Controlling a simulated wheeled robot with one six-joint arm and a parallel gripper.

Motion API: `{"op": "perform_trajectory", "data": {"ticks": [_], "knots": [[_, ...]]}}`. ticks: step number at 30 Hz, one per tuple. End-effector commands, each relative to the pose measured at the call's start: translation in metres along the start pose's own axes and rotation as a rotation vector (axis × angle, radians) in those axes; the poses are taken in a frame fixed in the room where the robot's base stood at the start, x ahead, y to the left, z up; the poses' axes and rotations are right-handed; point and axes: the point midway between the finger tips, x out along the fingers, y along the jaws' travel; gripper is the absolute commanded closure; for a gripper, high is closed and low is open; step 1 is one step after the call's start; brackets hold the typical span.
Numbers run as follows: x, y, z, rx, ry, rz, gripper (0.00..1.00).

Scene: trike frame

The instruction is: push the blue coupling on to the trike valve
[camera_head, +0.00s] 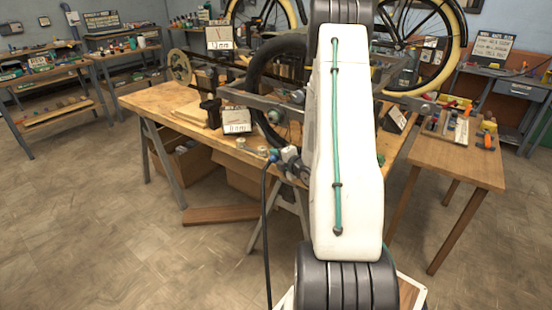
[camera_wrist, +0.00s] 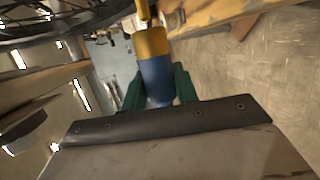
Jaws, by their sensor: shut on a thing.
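The blue coupling (camera_wrist: 157,80) is held between the green fingers of my gripper (camera_wrist: 158,88) in the wrist view. A brass-coloured piece (camera_wrist: 151,43) lines up with its far end, with a thinner stem beyond. I cannot tell whether this brass piece is part of the coupling or the trike valve. In the head view the coupling (camera_head: 273,155) is a small blue spot at the bench's front edge, with a black hose (camera_head: 264,215) hanging below it. My gripper (camera_head: 283,157) is beside it, partly hidden by my arm. The trike valve is not clearly distinguishable in the head view.
A wooden workbench (camera_head: 150,101) carries the trike frame with its black tyre (camera_head: 255,75) and small sign cards (camera_head: 236,121). A side table (camera_head: 455,165) with tools stands at the right. A plank (camera_head: 220,215) lies on the floor. Open floor is at the left.

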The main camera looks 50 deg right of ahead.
Motion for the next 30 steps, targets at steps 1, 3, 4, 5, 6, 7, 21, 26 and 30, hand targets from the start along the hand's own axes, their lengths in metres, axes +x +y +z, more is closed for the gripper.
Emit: {"op": "perform_trajectory", "data": {"ticks": [1, 3, 4, 5, 6, 7, 21, 26, 30], "knots": [[0.000, 0.000, 0.002, 0.000, -0.001, 0.001, 0.97], [0.001, 0.000, 0.003, -0.001, 0.000, 0.001, 0.97], [0.001, 0.000, 0.004, -0.001, 0.000, 0.001, 0.97], [0.002, 0.000, 0.005, -0.001, 0.000, 0.001, 0.97], [0.002, 0.000, 0.006, -0.001, 0.000, 0.001, 0.97], [0.002, 0.000, 0.007, -0.001, 0.000, 0.001, 0.97], [0.006, 0.001, 0.018, -0.001, -0.001, 0.001, 0.97], [0.007, 0.001, 0.021, -0.001, 0.000, 0.002, 0.97], [0.008, 0.000, 0.025, 0.000, 0.000, 0.001, 0.97]]}}
